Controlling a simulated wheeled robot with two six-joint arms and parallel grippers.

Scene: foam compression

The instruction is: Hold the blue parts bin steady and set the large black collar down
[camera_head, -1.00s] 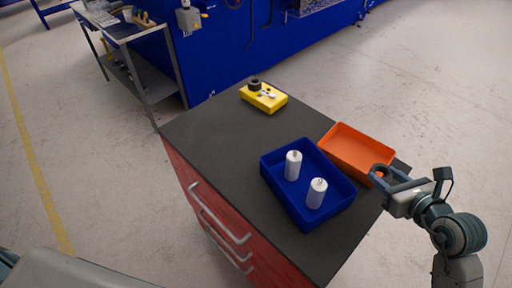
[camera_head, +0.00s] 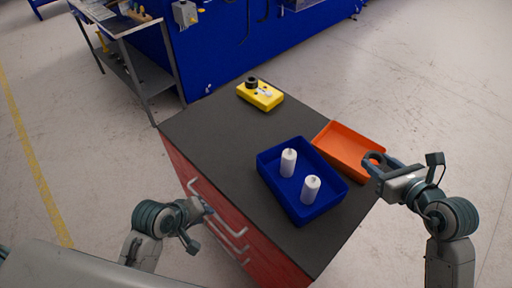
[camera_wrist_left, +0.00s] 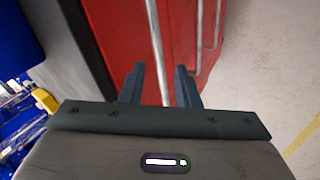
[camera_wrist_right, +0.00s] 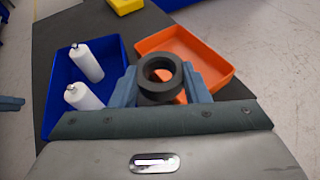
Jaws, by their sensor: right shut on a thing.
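The blue parts bin (camera_head: 300,212) sits on the dark top of the red cabinet and holds two white cylinders (camera_head: 288,163) (camera_head: 311,189). It also shows in the right wrist view (camera_wrist_right: 50,110). My right gripper (camera_head: 374,170) is shut on the large black collar (camera_wrist_right: 160,88), a thick ring held over the near side of the orange bin in the right wrist view. My left gripper (camera_head: 203,222) is open and empty, beside the cabinet's drawer front, apart from the blue bin. Its spread fingers (camera_wrist_left: 158,85) face a drawer handle.
An orange bin (camera_head: 345,145) stands right behind the blue bin and looks empty. A yellow block (camera_head: 262,98) with a black ring (camera_head: 251,83) and small parts stands at the far end. The cabinet top (camera_head: 215,135) is clear on the left.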

